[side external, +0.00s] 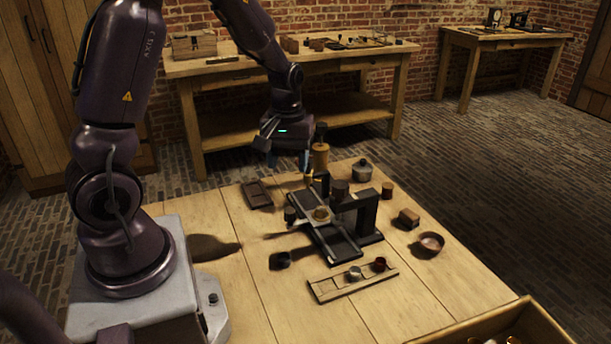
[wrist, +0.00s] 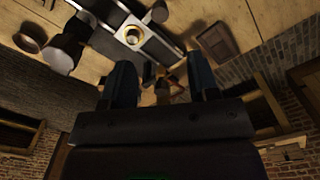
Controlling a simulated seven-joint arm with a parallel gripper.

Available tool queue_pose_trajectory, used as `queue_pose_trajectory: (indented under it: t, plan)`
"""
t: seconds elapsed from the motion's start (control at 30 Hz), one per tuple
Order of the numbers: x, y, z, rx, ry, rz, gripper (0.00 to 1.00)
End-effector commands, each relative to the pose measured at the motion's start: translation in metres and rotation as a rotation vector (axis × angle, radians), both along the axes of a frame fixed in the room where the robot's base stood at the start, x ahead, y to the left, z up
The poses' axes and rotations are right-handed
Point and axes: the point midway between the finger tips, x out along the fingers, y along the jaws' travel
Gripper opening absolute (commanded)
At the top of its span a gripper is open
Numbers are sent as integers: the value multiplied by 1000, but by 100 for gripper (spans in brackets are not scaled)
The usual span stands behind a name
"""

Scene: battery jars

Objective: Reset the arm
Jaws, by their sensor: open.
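My gripper (side external: 288,160) hangs above the back part of the wooden work table (side external: 230,285). In the wrist view its two dark fingers (wrist: 162,85) stand apart with a gap between them. I see nothing held in the gap; small brown items show beyond it. The brass ring also shows in the wrist view (wrist: 132,35). A wooden-handled tool (side external: 320,155) stands upright close to the right of my gripper.
A rack with small cups (side external: 330,289) lies at the front. A dark tray (side external: 257,195) lies back left. A wooden box (side external: 535,312) is at the front right corner.

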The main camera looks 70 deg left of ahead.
Motion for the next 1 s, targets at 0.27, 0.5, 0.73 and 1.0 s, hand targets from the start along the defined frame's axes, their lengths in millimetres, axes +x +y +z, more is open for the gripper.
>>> queue_pose_trajectory:
  t: [0.27, 0.5, 0.73, 1.0]
  plan:
    - [-27, -42, 35, -34, 4, -293, 55]
    - [-55, -96, 99, 29, -133, -616, 55]
    - [-90, -135, 145, 151, -299, -856, 55]
    - [-106, -153, 174, 235, -448, -936, 55]
